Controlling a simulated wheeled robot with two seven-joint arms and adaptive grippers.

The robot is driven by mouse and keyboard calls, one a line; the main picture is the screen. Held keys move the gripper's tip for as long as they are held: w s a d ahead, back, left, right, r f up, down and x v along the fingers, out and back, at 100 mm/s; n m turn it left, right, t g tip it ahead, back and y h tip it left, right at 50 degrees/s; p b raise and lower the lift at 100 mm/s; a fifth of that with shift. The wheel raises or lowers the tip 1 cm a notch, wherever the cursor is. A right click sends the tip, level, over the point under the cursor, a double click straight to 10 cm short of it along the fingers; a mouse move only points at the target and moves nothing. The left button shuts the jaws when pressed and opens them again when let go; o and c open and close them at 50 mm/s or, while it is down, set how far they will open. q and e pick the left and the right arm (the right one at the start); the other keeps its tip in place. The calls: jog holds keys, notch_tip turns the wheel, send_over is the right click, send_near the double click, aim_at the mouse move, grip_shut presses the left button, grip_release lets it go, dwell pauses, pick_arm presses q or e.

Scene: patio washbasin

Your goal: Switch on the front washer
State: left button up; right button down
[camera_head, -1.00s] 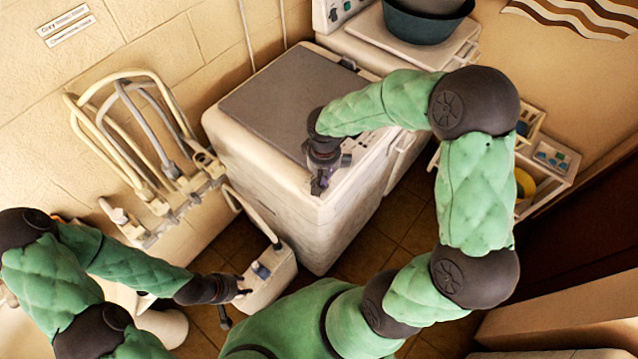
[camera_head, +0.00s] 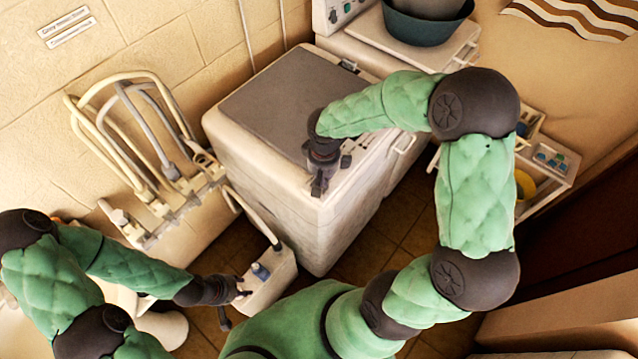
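The front washer (camera_head: 290,95) is a white box with a grey top, standing in the middle of the view. Small dark controls (camera_head: 358,148) show on its top near the right edge. My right gripper (camera_head: 317,188) points down at the washer's near top corner, beside these controls. I cannot tell whether it touches the washer or whether its fingers are apart. My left gripper (camera_head: 236,306) is low at the left, beside a white caddy, with its fingers spread and nothing between them.
A second white machine (camera_head: 365,32) stands behind, with a dark tub (camera_head: 428,22) on it. A rack of bent pipes (camera_head: 150,150) is on the left wall. The white caddy (camera_head: 268,280) stands on the tiled floor. A shelf cart (camera_head: 545,165) with small items is at the right.

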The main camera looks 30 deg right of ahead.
jog(key=shift+f+b, duration=1)
jog(key=shift+f, duration=0.15)
dwell(0.9)
jog(key=shift+r+p, duration=2.4)
jog(key=shift+r, duration=1.15)
